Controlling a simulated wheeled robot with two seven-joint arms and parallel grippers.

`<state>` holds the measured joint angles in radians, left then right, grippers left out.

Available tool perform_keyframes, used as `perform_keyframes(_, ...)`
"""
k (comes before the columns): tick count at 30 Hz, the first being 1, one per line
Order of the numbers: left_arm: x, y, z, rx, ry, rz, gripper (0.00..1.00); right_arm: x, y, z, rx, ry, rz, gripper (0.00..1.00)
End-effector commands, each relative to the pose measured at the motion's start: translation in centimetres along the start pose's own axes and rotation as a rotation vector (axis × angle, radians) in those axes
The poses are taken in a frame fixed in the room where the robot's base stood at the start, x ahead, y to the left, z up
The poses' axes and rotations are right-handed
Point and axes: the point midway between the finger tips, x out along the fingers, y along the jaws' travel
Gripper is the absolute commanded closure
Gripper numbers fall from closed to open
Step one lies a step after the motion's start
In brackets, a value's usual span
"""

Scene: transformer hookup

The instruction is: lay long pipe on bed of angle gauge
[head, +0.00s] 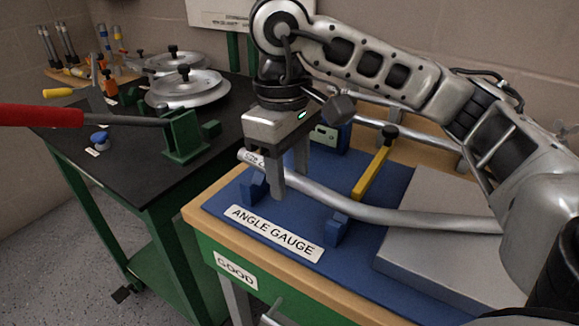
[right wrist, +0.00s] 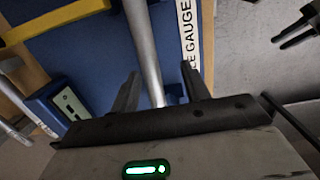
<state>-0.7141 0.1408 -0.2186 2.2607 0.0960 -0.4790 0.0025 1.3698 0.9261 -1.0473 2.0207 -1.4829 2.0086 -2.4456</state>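The long pipe (head: 400,217), silver and bent, runs from a labelled left end across the blue angle gauge (head: 228,208) to the grey slab at right. It passes over the gauge's two blue blocks; I cannot tell whether it touches both. My right gripper (head: 290,180) points down at the pipe near its left end. In the right wrist view, the fingers (right wrist: 160,95) stand apart on either side of the pipe (right wrist: 142,45), with gaps beside it. A dark pronged shape (right wrist: 297,28) at that view's upper right may be my left gripper; its state is unclear.
A yellow arm (head: 372,174) stands on the gauge behind the pipe. A grey slab (head: 425,250) lies at right. A small blue box (head: 330,137) stands behind the gripper. At left, a black-topped bench (head: 105,180) carries a green bender (head: 187,135) with a red handle (head: 40,116).

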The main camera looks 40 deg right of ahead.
Motion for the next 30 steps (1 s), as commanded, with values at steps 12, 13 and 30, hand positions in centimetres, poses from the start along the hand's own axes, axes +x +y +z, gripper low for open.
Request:
perform_keyframes(12, -0.1, 0.1, 0.0, 0.000, -0.005, 0.001, 0.64, -0.6, 0.0, 0.0, 0.000, 0.001, 0.001, 0.54)
perform_keyframes(13, -0.1, 0.1, -0.1, -0.001, -0.006, 0.001, 0.64, -0.9, 0.0, 0.0, 0.000, 0.002, 0.001, 0.54)
perform_keyframes(30, -1.4, 0.1, -1.8, -0.012, -0.051, -0.010, 0.64, -13.4, 0.0, 0.0, 0.000, 0.004, 0.002, 0.54)
